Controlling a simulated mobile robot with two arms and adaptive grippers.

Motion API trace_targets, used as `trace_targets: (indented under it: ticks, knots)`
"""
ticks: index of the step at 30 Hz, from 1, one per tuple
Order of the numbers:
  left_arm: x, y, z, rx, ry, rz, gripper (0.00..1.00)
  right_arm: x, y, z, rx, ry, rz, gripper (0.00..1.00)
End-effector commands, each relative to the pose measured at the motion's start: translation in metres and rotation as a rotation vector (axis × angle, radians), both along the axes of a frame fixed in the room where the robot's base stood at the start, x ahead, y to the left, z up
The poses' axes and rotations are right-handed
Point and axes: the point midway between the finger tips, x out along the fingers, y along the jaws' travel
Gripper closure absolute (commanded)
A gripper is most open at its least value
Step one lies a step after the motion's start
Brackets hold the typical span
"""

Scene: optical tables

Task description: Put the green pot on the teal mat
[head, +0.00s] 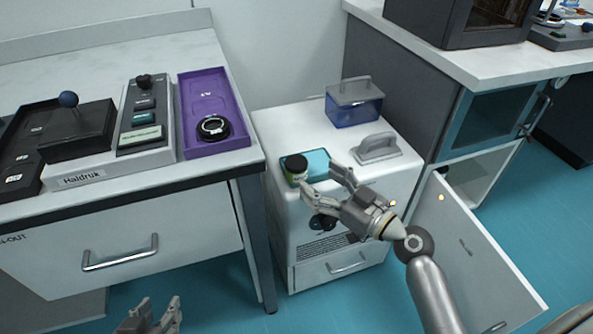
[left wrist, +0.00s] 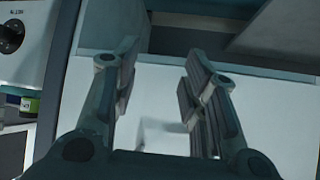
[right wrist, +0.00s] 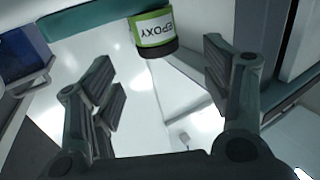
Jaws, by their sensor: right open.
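The green pot (head: 297,171) has a black lid and stands upright at the front left corner of the teal mat (head: 319,160), on the white cabinet. I cannot tell how much of its base is on the mat. In the right wrist view the pot (right wrist: 153,33) shows its EPOXY label, with a strip of the mat (right wrist: 88,20) behind. My right gripper (head: 320,178) is open and empty, just right of and in front of the pot, apart from it. My left gripper (head: 153,316) is open and empty, low at the bottom of the head view.
A blue box with a grey lid (head: 354,103) and a grey handled object (head: 377,149) stand behind and right of the mat. A purple tray (head: 215,142) lies on the left bench. An open cabinet door (head: 462,245) stands at the right.

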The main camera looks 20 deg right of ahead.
Motion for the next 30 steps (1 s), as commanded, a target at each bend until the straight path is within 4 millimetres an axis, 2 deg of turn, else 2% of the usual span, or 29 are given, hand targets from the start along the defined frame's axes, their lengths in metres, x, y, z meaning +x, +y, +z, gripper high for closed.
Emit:
trace_targets:
  ticks: [3,11,19,23,29,30]
  knots:
    - [-0.009,0.003,-0.006,0.012,0.053,0.004,0.60,0.017,0.009,0.002,0.004,0.000,0.001,0.28]
    - [-0.017,0.006,-0.012,0.023,0.100,0.007,0.60,0.034,0.018,0.001,0.002,0.001,0.002,0.28]
    - [-0.027,0.009,-0.018,0.033,0.152,0.011,0.60,0.068,0.032,0.002,0.002,0.002,0.002,0.28]
    - [-0.027,0.010,-0.018,0.034,0.156,0.011,0.60,0.075,0.036,0.001,0.001,0.003,0.003,0.28]
    - [-0.027,0.010,-0.019,0.034,0.156,0.012,0.60,0.075,0.036,0.001,-0.001,0.004,0.003,0.28]
    - [-0.027,0.010,-0.019,0.034,0.156,0.012,0.60,0.075,0.036,0.001,-0.001,0.004,0.003,0.31]
